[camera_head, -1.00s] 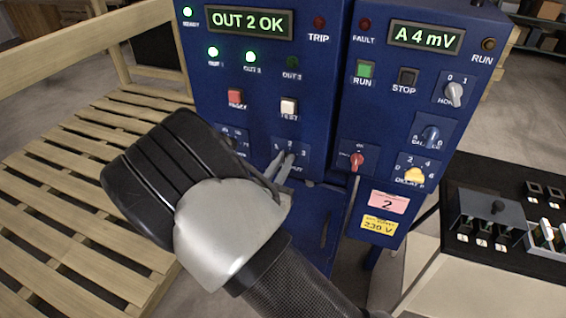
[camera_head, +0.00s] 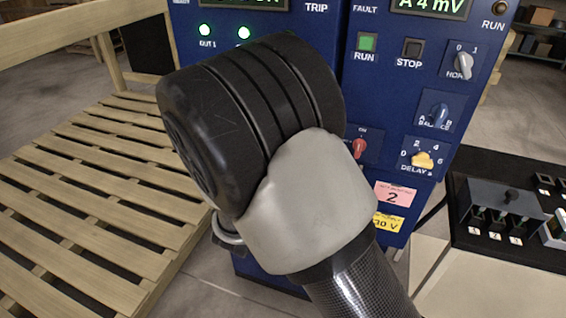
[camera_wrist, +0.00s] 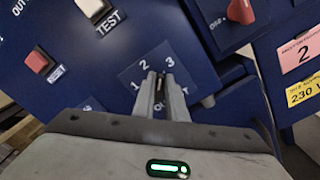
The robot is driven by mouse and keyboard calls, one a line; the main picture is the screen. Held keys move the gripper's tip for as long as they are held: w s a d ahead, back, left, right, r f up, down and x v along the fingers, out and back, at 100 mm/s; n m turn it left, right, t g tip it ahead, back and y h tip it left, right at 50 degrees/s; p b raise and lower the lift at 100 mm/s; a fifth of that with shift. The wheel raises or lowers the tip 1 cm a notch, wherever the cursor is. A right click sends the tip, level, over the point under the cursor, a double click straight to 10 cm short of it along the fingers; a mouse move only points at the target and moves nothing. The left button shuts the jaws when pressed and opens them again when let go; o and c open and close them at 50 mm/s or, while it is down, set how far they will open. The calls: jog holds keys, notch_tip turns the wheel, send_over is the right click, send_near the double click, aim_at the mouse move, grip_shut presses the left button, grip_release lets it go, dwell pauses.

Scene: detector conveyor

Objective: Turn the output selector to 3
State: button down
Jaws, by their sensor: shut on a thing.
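The output selector (camera_wrist: 159,90) is a small knob on a blue square plate with the numbers 1, 2 and 3 around it. In the wrist view my gripper (camera_wrist: 160,82) has its two grey fingers shut on the knob. The fingers hide most of it, so I cannot tell exactly where its pointer stands; the fingers point up between the 2 and the 3. In the head view my wrist covers the selector and the fingers.
A red reset button (camera_wrist: 37,60) and a white test button (camera_wrist: 91,7) sit near the selector. A red rotary switch (camera_wrist: 240,11) is to its right. A yellow delay knob (camera_head: 423,159) is on the right panel. A wooden pallet (camera_head: 90,190) lies at left.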

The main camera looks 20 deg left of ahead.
jog(key=m+b, duration=0.1)
jog(key=b, duration=0.1)
jog(key=m+b, duration=0.2)
jog(key=shift+d+f, duration=0.15)
jog(key=shift+f, duration=0.15)
jog(key=shift+r+b, duration=0.1)
jog(key=shift+b, duration=0.2)
jog(key=c, duration=1.8)
grip_release()
jog(key=s+a+p, duration=0.1)
jog(key=s, duration=1.6)
jog(key=shift+s+a, duration=0.15)
jog(key=shift+s, duration=0.05)
